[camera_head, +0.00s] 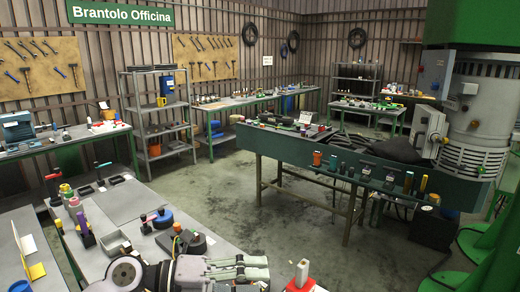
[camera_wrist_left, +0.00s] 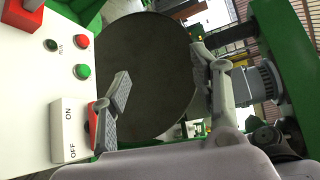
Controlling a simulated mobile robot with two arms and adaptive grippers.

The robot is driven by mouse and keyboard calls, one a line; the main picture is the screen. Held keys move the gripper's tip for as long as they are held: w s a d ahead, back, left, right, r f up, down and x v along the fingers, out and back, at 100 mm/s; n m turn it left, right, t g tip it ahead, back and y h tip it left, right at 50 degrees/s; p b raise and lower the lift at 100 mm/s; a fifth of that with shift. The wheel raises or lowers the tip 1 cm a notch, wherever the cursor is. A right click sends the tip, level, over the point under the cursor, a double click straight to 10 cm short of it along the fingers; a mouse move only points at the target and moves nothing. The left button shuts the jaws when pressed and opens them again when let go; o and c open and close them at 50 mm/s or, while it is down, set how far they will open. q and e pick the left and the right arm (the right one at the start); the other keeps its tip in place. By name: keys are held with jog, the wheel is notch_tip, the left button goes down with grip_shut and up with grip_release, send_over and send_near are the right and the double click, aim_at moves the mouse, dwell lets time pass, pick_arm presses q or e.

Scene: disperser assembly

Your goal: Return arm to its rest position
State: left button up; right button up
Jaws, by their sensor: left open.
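My left gripper (camera_head: 266,268) is at the bottom centre of the head view, its fingers pointing right. In the left wrist view its two fingers (camera_wrist_left: 160,72) are spread apart with nothing between them. A white control box (camera_wrist_left: 35,85) is at the left there, with a white ON/OFF switch (camera_wrist_left: 70,130) and red and green buttons. The left finger shows close beside the switch's red part; I cannot tell whether they touch. In the head view a white and red piece (camera_head: 302,272) stands just right of the fingertips. My right gripper is in neither view.
Behind the fingers in the wrist view is a large dark disc (camera_wrist_left: 150,75). In the head view, a grey workbench (camera_head: 125,205) with small parts is at the left. A green table (camera_head: 300,155) stands across an open floor (camera_head: 270,225). A large green machine (camera_head: 470,110) is at the right.

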pick_arm(q)
notch_tip(320, 180, up, 6)
jog(key=n+t+h, duration=0.4)
jog(key=n+t, duration=0.2)
jog(key=w+a+n+t+y, duration=0.3)
jog(key=a+n+t+y, duration=0.3)
jog(key=n+t, duration=0.5)
jog(key=s+a+f+n+g+y, duration=0.2)
jog(key=a+f+n+y, duration=0.45)
jog(key=f+n, duration=0.2)
jog(key=s+a+f+n+g+y, duration=0.2)
jog(key=a+f+n+g+y, duration=0.1)
jog(key=a+f+n+y, duration=0.45)
jog(key=s+d+f+n+g, duration=0.1)
jog(key=s+f+g, duration=0.4)
jog(key=s+f, duration=0.45)
jog(key=s+f+n+g, duration=0.1)
jog(key=s+f+g, duration=0.55)
jog(key=s, duration=0.55)
notch_tip(320, 180, down, 35)
jog(key=s+b, duration=0.3)
jog(key=b, duration=0.3)
jog(key=s+a+f+g+b, duration=0.2)
jog(key=s+f+b, duration=0.2)
jog(key=s+f, duration=1.2)
notch_tip(320, 180, down, 2)
jog(key=shift+a+f+m, duration=0.15)
jog(key=shift+a+m, duration=0.15)
